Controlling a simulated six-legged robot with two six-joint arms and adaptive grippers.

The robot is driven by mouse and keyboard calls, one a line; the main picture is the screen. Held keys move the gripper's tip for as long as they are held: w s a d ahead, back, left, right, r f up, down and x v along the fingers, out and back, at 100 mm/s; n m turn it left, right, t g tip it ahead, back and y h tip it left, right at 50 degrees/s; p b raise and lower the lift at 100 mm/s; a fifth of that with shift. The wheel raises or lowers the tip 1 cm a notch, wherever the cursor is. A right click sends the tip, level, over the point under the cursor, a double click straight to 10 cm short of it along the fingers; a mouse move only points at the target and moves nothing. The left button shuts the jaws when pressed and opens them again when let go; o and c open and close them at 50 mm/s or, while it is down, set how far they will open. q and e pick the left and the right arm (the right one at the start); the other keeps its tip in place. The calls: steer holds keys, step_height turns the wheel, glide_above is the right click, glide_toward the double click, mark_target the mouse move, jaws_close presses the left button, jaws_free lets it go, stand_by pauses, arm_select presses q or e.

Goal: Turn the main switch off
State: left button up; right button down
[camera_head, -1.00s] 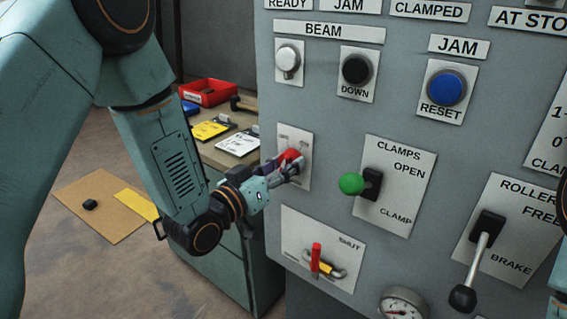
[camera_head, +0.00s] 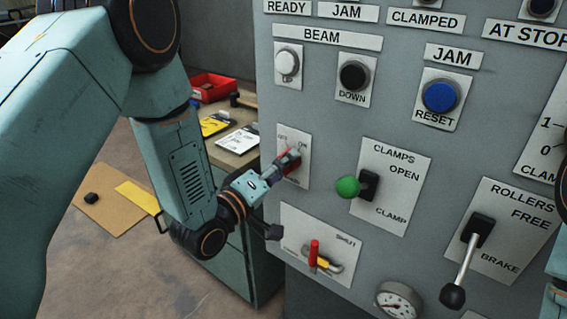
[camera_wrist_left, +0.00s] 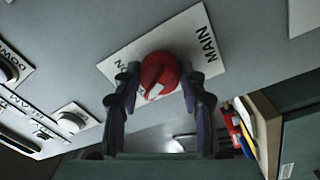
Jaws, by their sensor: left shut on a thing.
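The main switch is a round red knob (camera_head: 291,161) on a white plate (camera_head: 303,172) at the left edge of the grey panel. In the left wrist view the red knob (camera_wrist_left: 158,72) carries a pale mark, and its plate (camera_wrist_left: 203,60) reads MAIN and ON. My left gripper (camera_head: 281,168) reaches the knob from the lower left. In the left wrist view its two dark fingers (camera_wrist_left: 157,88) stand on either side of the knob and are shut on it. The fingers partly hide the knob in the head view. My right gripper is out of view.
The green-knobbed clamps lever (camera_head: 349,187) is close to the right of the switch. A red lever with a yellow part (camera_head: 315,254) is below it. Beam buttons (camera_head: 354,76) are above. A workbench (camera_head: 237,155) with a red bin (camera_head: 212,88) stands behind my left arm.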

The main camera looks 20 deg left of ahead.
arm_select(q)
steer(key=shift+n, duration=0.4)
steer(key=o, duration=1.2)
steer(key=shift+c, duration=0.2)
steer(key=v, duration=1.2)
